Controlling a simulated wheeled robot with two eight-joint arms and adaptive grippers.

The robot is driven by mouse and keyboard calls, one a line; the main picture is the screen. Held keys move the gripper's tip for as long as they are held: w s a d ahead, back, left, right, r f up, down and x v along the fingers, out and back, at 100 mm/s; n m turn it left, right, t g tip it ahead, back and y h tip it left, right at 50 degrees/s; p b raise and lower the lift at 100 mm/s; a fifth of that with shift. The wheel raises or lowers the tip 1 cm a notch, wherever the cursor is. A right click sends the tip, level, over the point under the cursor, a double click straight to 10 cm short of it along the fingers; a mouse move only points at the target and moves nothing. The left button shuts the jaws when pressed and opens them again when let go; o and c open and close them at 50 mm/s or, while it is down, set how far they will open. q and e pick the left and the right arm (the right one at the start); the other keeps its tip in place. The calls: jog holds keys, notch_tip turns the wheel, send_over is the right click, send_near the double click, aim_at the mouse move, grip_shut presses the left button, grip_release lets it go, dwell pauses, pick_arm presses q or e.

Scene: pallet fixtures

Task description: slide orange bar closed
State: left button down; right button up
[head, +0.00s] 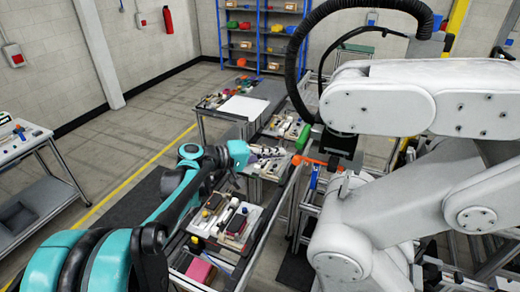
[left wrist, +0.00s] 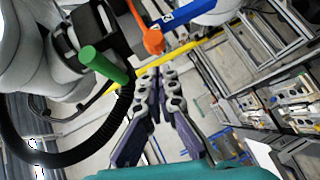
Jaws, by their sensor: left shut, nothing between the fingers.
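The orange bar (head: 312,161) is at the centre right of the head view, on the dark tool end of a white industrial arm. In the left wrist view an orange rounded end (left wrist: 152,40) shows just beyond the fingertips. My left gripper (head: 275,153) points at the orange bar from the left, in front of a cluttered table. It also shows in the left wrist view (left wrist: 160,73), with its fingers together, empty and apparently apart from the bar. My right gripper is not in view.
A green handle (head: 303,137) and a blue bar (head: 313,178) sit close to the orange bar. The large white arm (head: 375,98) and its black hose (head: 295,70) fill the right side. Trays with small parts (head: 222,222) lie below my left arm.

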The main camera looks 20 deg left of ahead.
aim_at(295, 158)
pick_arm(q)
jog(key=shift+s+d+f, duration=0.1)
jog(key=shift+d+f, duration=0.05)
jog(key=shift+d, duration=0.35)
jog(key=shift+d+f, duration=0.15)
jog(key=shift+d, duration=0.35)
jog(key=shift+s+d, duration=0.1)
jog(key=shift+d, duration=1.05)
jog(key=shift+a+r, duration=0.1)
jog(key=shift+r, duration=0.05)
